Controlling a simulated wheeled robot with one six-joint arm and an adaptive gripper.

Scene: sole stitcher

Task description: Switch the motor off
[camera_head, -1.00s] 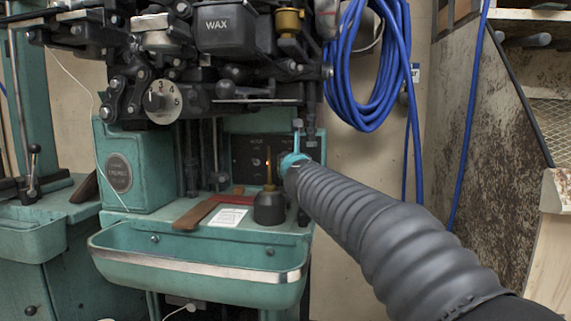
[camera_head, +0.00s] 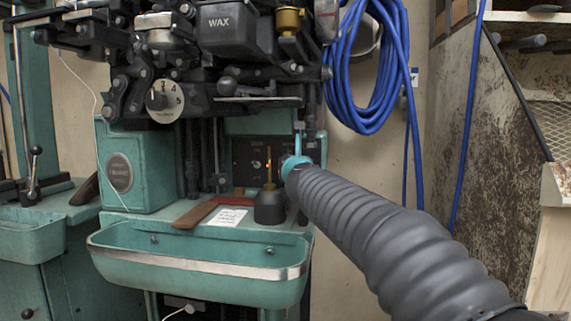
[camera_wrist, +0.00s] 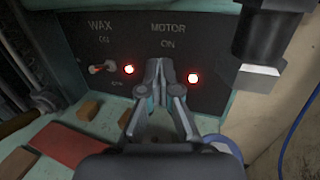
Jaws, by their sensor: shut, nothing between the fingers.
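The dark switch panel (camera_wrist: 100,35) fills the upper part of the wrist view and also shows on the green machine in the head view (camera_head: 246,150). The MOTOR label (camera_wrist: 168,28) has ON under it and a lit red lamp (camera_wrist: 193,78) to the lower right. My gripper (camera_wrist: 158,66) is shut and empty, its fingertips in front of the panel below the MOTOR ON label. The fingers hide the motor switch, so its position and any contact cannot be told. In the head view my arm hides most of the gripper.
The WAX toggle (camera_wrist: 104,66) and its lit red lamp (camera_wrist: 128,69) are left of my fingers. A dark metal part (camera_wrist: 262,50) hangs close on the right. A black oil can (camera_head: 269,207) stands below the panel. Blue cable (camera_head: 365,75) hangs on the wall.

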